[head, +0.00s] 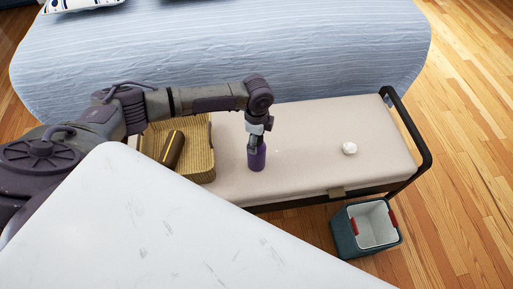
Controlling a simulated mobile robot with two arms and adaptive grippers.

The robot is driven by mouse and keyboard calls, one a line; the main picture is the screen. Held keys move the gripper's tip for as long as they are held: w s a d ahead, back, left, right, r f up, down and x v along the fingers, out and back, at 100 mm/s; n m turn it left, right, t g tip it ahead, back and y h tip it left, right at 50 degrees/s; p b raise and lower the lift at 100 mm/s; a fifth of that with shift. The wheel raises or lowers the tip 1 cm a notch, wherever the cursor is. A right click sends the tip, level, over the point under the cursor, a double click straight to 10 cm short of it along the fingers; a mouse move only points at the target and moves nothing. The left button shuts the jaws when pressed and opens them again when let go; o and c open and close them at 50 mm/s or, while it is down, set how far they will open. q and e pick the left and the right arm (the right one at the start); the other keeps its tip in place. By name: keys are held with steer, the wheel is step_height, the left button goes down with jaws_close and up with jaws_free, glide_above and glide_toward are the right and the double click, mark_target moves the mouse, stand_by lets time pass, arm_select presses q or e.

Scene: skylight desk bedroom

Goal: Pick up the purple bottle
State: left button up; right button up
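The purple bottle (257,158) stands upright on the cream bench (310,150), to the right of a wicker basket. My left arm reaches in from the left, and my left gripper (256,143) points down at the bottle's top. The fingers overlap the bottle's upper part. They are small and dark here, so I cannot tell whether they are closed on it or only around it. My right gripper is not in view.
A wicker basket (203,162) on the bench holds a dark brown item with a yellow stripe (173,150). A white crumpled ball (349,148) lies right. A teal bin (349,236) stands on the floor. A white surface (150,230) fills the foreground; a blue bed (220,50) stands behind.

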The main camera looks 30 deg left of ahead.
arm_select(q)
jaws_close()
stand_by(0.4)
steer(key=shift+r, duration=0.1)
